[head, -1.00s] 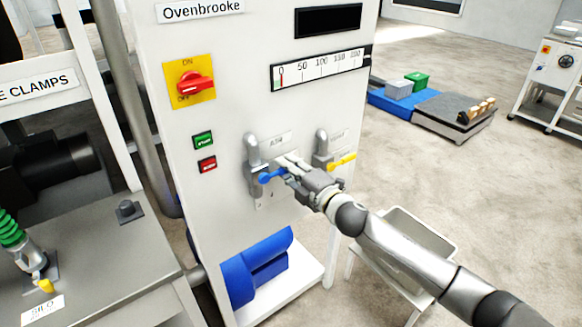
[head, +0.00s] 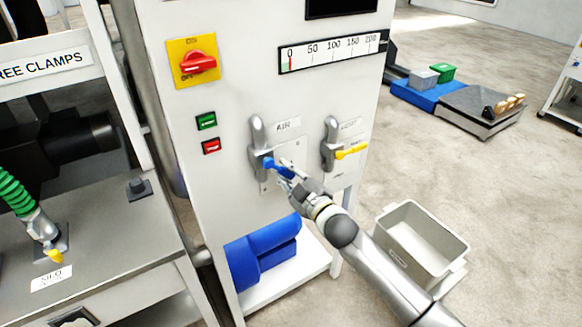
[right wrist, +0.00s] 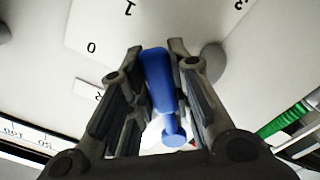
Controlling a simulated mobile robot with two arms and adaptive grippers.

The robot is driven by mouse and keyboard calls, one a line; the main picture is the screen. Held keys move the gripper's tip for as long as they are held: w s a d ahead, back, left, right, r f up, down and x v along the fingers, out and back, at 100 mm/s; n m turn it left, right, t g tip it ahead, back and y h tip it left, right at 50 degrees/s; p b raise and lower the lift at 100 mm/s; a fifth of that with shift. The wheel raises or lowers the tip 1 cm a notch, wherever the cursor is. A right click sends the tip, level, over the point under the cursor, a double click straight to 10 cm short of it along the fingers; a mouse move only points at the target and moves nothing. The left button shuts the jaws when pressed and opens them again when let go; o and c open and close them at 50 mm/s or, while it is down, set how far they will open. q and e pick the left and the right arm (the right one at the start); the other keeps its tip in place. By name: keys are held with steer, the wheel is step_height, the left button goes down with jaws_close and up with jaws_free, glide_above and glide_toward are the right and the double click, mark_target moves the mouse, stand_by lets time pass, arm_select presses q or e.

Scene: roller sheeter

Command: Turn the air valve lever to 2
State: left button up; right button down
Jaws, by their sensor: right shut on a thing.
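My right gripper (head: 287,178) is shut on the lever's free end. In the right wrist view the blue lever (right wrist: 158,78) lies between the two fingers. Marks "0" (right wrist: 91,47) and "1" (right wrist: 129,9) show on the plate behind, with a third mark cut off at the top edge. My left gripper is out of view.
A second valve with a yellow lever (head: 350,150) sits just right. A red rotary switch (head: 199,63), green button (head: 206,121) and red button (head: 211,145) are on the panel. A blue motor housing (head: 255,260) is below. A grey bin (head: 455,245) stands right.

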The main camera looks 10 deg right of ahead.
steer(key=shift+s+a+f+m, duration=0.15)
steer(key=shift+a+f+m, duration=0.15)
steer(key=shift+m, duration=0.35)
steer(key=shift+s+a+f+m, duration=0.1)
steer(key=shift+a+f+m, duration=0.2)
steer(key=shift+m, duration=0.35)
steer(key=c, duration=1.3)
jaws_free()
steer(key=v, duration=1.2)
